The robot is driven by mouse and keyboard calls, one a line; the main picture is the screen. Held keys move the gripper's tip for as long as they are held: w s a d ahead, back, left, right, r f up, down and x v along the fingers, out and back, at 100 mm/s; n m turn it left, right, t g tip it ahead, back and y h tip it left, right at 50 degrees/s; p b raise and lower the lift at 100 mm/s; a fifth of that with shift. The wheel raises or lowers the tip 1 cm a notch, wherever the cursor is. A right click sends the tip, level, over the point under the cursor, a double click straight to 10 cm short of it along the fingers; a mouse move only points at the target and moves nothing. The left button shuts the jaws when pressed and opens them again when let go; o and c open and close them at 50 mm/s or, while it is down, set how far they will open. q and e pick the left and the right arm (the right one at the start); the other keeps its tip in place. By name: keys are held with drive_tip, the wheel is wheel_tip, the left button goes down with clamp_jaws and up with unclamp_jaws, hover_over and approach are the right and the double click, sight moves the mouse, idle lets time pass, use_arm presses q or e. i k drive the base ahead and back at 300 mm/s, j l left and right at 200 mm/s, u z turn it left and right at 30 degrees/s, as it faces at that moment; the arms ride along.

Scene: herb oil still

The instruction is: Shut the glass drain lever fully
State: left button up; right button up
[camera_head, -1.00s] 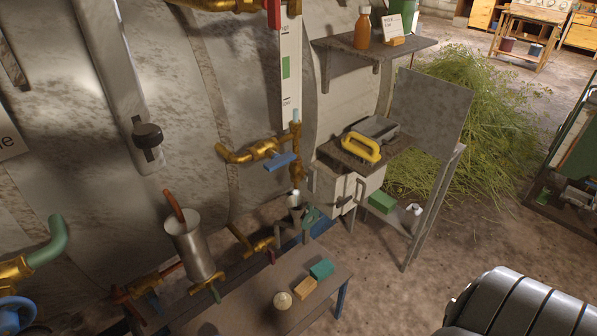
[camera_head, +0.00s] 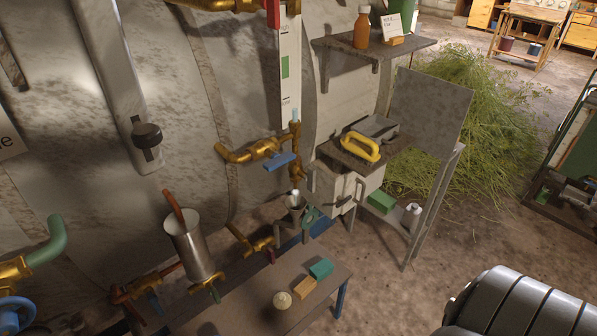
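A tall sight glass (camera_head: 289,75) with a white scale and a green mark stands against the large grey metal vessel. Brass valve fittings (camera_head: 262,149) sit at its lower end. A blue lever (camera_head: 280,161) on these fittings lies roughly level, pointing across the picture. Below it a short brass outlet (camera_head: 297,172) hangs over a small metal funnel (camera_head: 295,202). I cannot tell which handle is the glass drain lever or how far shut it is. Neither of my grippers is in view.
A low table (camera_head: 262,302) below holds a green block (camera_head: 321,268), a tan block (camera_head: 304,287) and a round pale item (camera_head: 282,300). A metal pot (camera_head: 194,246) stands left. A shelf (camera_head: 375,50) and metal stand (camera_head: 432,205) are right.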

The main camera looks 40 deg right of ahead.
sight(310, 177)
drive_tip(key=z, duration=1.3)
